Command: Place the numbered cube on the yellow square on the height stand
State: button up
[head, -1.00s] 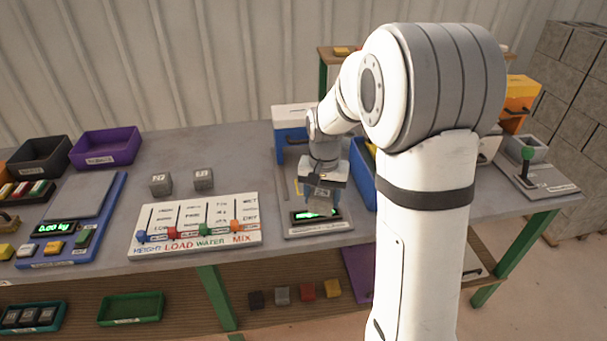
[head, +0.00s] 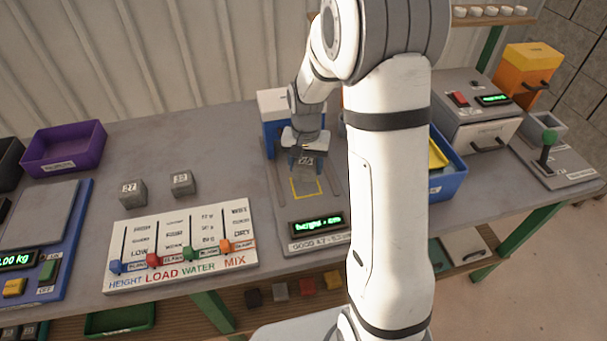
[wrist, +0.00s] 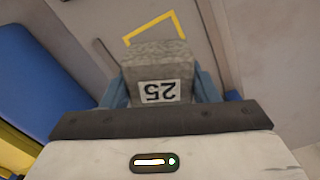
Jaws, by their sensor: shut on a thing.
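My gripper (head: 306,164) is shut on a grey cube (wrist: 158,74) with a white label reading 25, upside down in the wrist view. Blue fingers grip the cube on both sides. In the head view the cube (head: 306,160) shows under the gripper, just behind the yellow square (head: 305,195). The yellow square is an outline on the grey plate of the height stand (head: 273,190), which has a green display (head: 316,223) at its front. In the wrist view part of the yellow outline (wrist: 150,26) shows beyond the cube. The cube's height above the plate is hard to tell.
Two more numbered cubes, (head: 132,193) and (head: 183,183), stand left of the height stand. A panel with coloured sliders (head: 183,247) lies in front of them. A blue bin (head: 447,181) is to the right, partly behind my arm.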

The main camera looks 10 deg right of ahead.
aim_at(306, 186)
jog(key=shift+f, duration=2.35)
jog(key=shift+s, duration=0.1)
jog(key=shift+f, duration=0.15)
jog(key=o, duration=1.3)
jog(key=shift+c, duration=0.2)
